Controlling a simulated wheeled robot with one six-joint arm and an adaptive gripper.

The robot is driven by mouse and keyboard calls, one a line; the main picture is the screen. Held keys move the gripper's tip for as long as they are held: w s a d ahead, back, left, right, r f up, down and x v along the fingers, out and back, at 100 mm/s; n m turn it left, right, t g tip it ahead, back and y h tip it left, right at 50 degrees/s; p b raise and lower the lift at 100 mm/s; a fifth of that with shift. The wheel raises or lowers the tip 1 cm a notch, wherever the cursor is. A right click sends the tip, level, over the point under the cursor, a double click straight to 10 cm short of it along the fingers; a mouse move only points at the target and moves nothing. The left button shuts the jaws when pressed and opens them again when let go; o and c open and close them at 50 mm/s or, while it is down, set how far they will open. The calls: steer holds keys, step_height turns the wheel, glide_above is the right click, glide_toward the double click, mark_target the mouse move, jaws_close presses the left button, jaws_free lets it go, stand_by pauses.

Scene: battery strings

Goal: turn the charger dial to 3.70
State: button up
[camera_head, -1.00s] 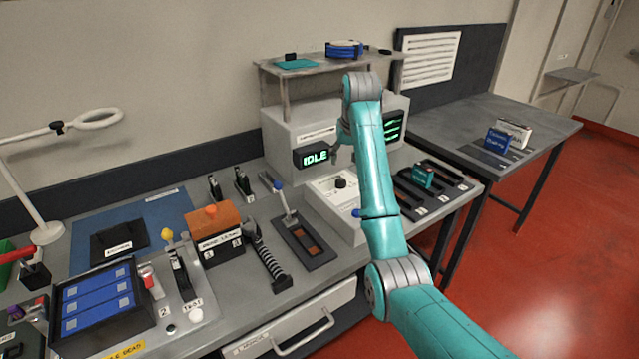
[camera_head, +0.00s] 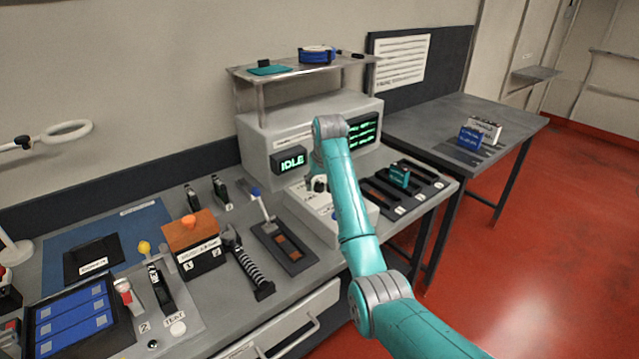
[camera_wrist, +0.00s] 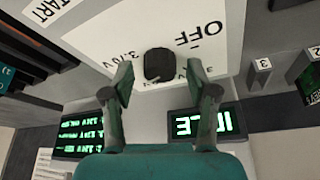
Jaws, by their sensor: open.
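The charger (camera_head: 265,140) is a grey-white box with a sloped front panel (camera_head: 312,208). Its screen reads IDLE (camera_head: 290,161). The black dial (camera_head: 320,184) sits on the panel, partly beside my arm in the head view. In the wrist view the dial (camera_wrist: 158,65) lies between and just beyond my gripper's fingertips (camera_wrist: 163,92). Markings OFF and 3.70 V show around the dial; a further label is partly hidden by the dial and a finger. My gripper is open, with a finger on each side of the dial and apparently not touching it.
A second screen (camera_head: 365,135) shows green text lines. To the right of the panel are bays with a teal battery (camera_head: 399,176). A shelf (camera_head: 300,72) rises above the charger.

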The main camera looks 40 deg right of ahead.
steer(key=shift+f, duration=0.1)
jaws_close()
steer(key=shift+w+m+g+h, duration=0.15)
steer(key=shift+m+h, duration=0.25)
steer(key=shift+m, duration=0.75)
steer(key=shift+s+m+g+h, duration=0.1)
steer(key=shift+m+g+h, duration=0.25)
steer(key=shift+m, duration=0.8)
steer(key=shift+a, duration=0.1)
jaws_free()
steer(key=v, duration=0.7)
steer(key=shift+r, duration=0.2)
steer(key=shift+a, duration=0.1)
